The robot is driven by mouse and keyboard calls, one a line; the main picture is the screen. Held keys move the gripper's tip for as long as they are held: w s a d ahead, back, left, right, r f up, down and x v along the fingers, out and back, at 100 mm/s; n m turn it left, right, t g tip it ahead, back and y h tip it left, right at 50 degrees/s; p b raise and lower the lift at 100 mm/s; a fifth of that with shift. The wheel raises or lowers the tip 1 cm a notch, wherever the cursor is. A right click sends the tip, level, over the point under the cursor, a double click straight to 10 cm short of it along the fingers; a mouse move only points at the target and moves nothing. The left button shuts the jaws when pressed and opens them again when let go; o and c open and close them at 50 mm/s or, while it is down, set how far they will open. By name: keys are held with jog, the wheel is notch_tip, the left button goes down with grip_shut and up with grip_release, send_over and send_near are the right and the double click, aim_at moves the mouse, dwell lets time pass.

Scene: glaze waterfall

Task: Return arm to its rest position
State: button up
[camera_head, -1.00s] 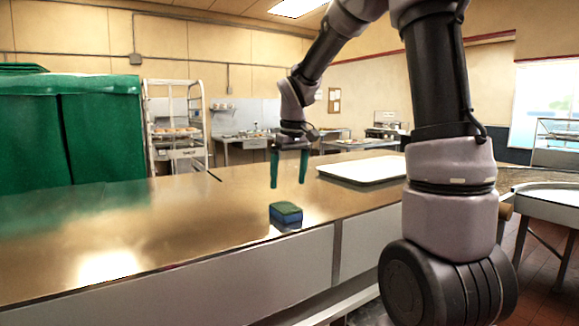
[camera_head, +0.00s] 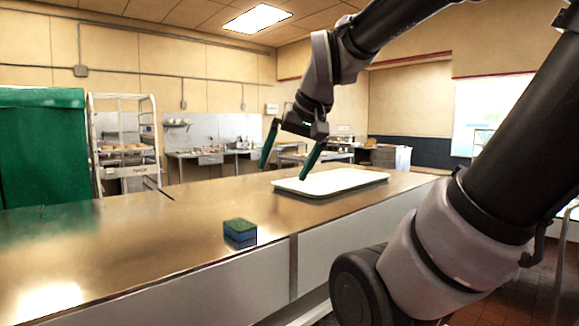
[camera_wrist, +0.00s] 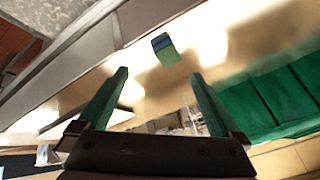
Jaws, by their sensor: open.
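My gripper (camera_head: 283,165) is open and empty, with its two green fingers spread wide. It hangs above the far part of the counter, beside the white tray in the picture. In the wrist view my gripper (camera_wrist: 155,95) also shows spread fingers with nothing between them. A green and blue sponge (camera_head: 240,232) lies on the counter near its front edge, below and left of my gripper and apart from it. In the wrist view the sponge (camera_wrist: 165,48) lies beyond the fingertips.
The shiny brown counter (camera_head: 150,240) is mostly bare. A white tray (camera_head: 330,181) lies on it to the right of the sponge. A green covered unit (camera_head: 42,145) and a wheeled rack (camera_head: 125,145) stand behind at left. Worktables (camera_head: 210,155) line the back wall.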

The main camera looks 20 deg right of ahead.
jog(key=shift+s+d+f+m+t, duration=0.15)
jog(key=shift+s+m+t, duration=0.2)
jog(key=shift+s, duration=0.55)
jog(key=shift+d, duration=0.1)
dwell(0.6)
